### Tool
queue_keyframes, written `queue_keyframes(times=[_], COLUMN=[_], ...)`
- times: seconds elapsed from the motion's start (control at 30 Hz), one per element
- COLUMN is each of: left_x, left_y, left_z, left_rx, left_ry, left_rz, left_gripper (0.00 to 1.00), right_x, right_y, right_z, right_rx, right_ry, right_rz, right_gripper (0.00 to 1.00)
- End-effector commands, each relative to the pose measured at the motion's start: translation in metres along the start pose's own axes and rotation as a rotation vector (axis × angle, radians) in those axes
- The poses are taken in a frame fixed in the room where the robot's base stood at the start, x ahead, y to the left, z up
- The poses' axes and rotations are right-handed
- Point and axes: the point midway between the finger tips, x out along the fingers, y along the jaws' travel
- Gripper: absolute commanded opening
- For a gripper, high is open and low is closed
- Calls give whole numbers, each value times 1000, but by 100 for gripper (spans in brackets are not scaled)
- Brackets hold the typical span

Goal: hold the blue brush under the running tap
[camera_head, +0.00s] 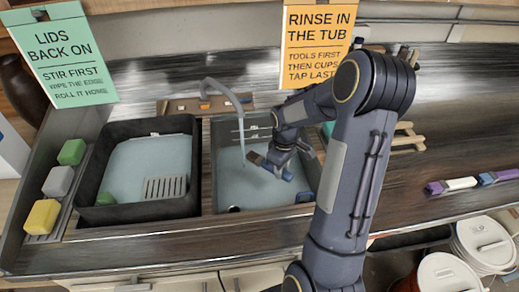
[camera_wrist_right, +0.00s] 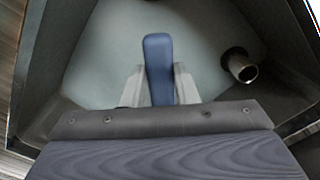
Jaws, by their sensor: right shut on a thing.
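My right gripper (camera_head: 277,163) reaches into the right-hand sink basin (camera_head: 232,206) and is shut on the blue brush (camera_head: 287,175). The brush lies nearly level across the jaws, with a darker, brownish end (camera_head: 254,158) to the left. In the right wrist view a blue length of the brush (camera_wrist_right: 158,60) sticks out between the fingers (camera_wrist_right: 158,88). The grey tap (camera_head: 226,92) arches over the basin. A thin grey streak, seemingly water, drops from its spout to just left of the brush's end; I cannot tell whether they touch. My left gripper is out of view.
A short upright pipe (camera_wrist_right: 240,66) stands in the basin. A second basin (camera_head: 150,168) with a grate is to the left, beside green, grey and yellow sponges (camera_head: 42,217). Purple-ended brushes (camera_head: 452,185) lie on the right counter. White-lidded buckets (camera_head: 484,240) stand below right.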

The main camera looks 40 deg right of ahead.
Motion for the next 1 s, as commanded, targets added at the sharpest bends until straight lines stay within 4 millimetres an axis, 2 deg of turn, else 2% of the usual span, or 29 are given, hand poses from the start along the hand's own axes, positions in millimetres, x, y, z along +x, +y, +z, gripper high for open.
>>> queue_keyframes(times=[0.37, 1.0], left_x=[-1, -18], left_y=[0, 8], left_z=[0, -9], left_rx=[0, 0], left_ry=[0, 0], left_rz=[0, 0], left_gripper=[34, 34], right_x=[-1, -39], right_y=[0, -30], right_z=[1, 36], right_rx=[0, -1], right_ry=[0, 1], right_rz=[0, 1], right_gripper=[0, 0])
